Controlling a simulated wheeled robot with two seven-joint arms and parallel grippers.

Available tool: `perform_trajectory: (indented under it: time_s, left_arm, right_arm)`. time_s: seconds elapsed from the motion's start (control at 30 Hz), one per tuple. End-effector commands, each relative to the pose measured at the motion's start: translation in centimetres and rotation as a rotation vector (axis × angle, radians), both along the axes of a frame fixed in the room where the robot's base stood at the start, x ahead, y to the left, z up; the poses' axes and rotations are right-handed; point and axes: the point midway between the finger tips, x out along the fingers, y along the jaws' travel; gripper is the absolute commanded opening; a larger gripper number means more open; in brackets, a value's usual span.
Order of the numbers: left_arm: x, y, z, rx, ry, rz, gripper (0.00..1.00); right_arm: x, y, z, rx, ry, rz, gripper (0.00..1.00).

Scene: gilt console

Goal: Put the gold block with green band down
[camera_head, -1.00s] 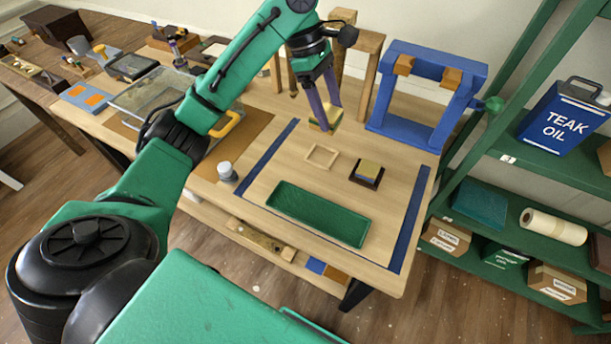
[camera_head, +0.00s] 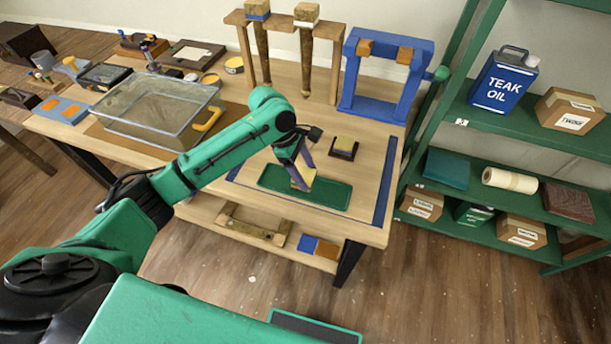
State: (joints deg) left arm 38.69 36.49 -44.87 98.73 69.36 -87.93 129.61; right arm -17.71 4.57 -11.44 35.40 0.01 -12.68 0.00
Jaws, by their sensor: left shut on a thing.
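My left gripper (camera_head: 301,174) is shut on the gold block with green band (camera_head: 304,180). The block is tilted between the fingers. It appears over the green tray (camera_head: 335,198), near its middle. I cannot tell whether the block touches the tray floor. The green band is hard to make out at this size. The rest of the tray looks empty. A small dark square holder (camera_head: 344,155) behind the tray bears a gold block (camera_head: 345,141). My right gripper is not in view.
A glass case with a yellow handle (camera_head: 155,112) stands left on the table. A blue stand (camera_head: 352,80) and a wooden rack (camera_head: 334,50) with banded blocks stand at the back. Blue strips (camera_head: 385,183) edge the work area. Green shelves (camera_head: 520,195) stand right.

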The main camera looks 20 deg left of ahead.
Motion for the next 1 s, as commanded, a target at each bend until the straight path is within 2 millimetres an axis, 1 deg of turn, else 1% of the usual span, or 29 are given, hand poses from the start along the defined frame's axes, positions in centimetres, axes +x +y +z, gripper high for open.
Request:
perform_trajectory:
  time_s: [0.03, 0.13, 0.3, 0.43, 0.47, 0.5, 0.53, 0.87, 0.97, 1.0]
  left_arm:
    - [0.0, 0.0, -1.0, 0.0, 0.002, 0.001, 0.14]
    - [0.0, 0.0, -2.2, 0.0, -0.001, 0.001, 0.14]
    - [0.1, 0.0, -2.2, 0.0, -0.002, 0.0, 0.14]
    - [0.0, 0.0, -2.4, -0.001, -0.001, 0.0, 0.14]
    - [0.0, 0.0, -2.5, -0.001, -0.001, 0.0, 0.73]
    - [0.1, 0.0, -2.5, -0.001, -0.001, -0.001, 0.88]
    - [0.1, 0.0, -2.5, -0.001, -0.001, -0.001, 0.99]
    - [0.1, 0.0, -2.4, 0.0, -0.002, 0.0, 0.99]
    - [0.2, 0.4, -1.3, 0.0, -0.005, 0.002, 0.99]
    - [0.2, 0.7, -0.5, -0.001, -0.005, 0.002, 0.99]
  right_arm:
    - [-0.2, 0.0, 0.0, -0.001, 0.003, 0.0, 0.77]
    - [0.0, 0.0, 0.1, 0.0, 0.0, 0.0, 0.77]
    - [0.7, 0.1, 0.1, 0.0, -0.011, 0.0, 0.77]
    - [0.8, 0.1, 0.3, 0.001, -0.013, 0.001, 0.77]
    - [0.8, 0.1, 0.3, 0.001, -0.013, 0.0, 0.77]
    - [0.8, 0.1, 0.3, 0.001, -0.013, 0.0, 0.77]
    - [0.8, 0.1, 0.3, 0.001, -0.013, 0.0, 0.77]
    - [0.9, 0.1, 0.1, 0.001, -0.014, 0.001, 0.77]
    - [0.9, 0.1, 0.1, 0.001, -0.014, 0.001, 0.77]
    - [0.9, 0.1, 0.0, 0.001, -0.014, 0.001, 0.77]
